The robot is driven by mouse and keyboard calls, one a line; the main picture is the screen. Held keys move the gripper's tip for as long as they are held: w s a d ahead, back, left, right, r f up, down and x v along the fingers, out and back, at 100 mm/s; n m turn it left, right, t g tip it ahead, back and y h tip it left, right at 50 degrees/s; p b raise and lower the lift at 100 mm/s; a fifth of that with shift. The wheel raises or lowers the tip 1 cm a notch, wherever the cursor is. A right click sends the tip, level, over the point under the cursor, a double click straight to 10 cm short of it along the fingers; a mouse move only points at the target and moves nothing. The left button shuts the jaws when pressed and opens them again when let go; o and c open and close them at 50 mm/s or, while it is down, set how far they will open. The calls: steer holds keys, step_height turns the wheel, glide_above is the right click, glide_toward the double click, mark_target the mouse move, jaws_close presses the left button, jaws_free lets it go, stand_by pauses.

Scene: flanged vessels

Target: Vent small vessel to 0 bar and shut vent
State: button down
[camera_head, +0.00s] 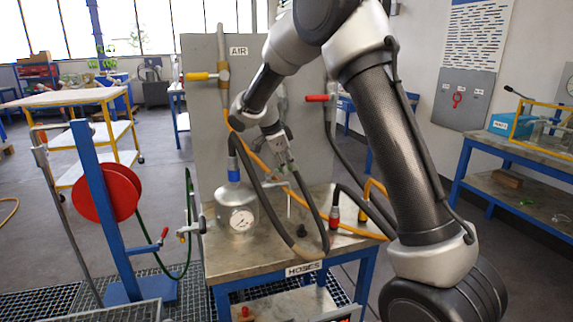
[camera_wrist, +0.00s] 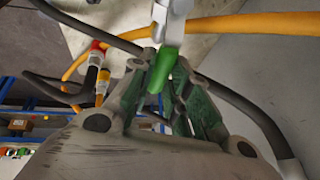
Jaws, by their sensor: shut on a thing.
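The small vessel (camera_head: 224,196) is a metal pot with a narrow neck and a blue band, standing on the bench marked HOSES. Its round white gauge (camera_head: 241,219) faces the camera; the needle is too small to read. My gripper (camera_head: 288,168) is to the right of the vessel's neck, above the bench. In the wrist view my gripper (camera_wrist: 163,80) is shut on a green handle (camera_wrist: 162,68), which joins a pale metal fitting (camera_wrist: 175,16) above it. In the head view the fingers and arm largely hide this handle.
Dark hoses and a yellow hose (camera_head: 345,228) cross the bench, near red and yellow couplings (camera_head: 334,218). Behind stands a grey panel marked AIR with yellow (camera_head: 200,76) and red (camera_head: 320,98) handles. A red hose reel (camera_head: 108,193) on a blue post stands left.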

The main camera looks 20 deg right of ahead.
steer(key=c, duration=1.3)
jaws_free()
steer(key=shift+c, duration=0.2)
steer(key=v, duration=1.2)
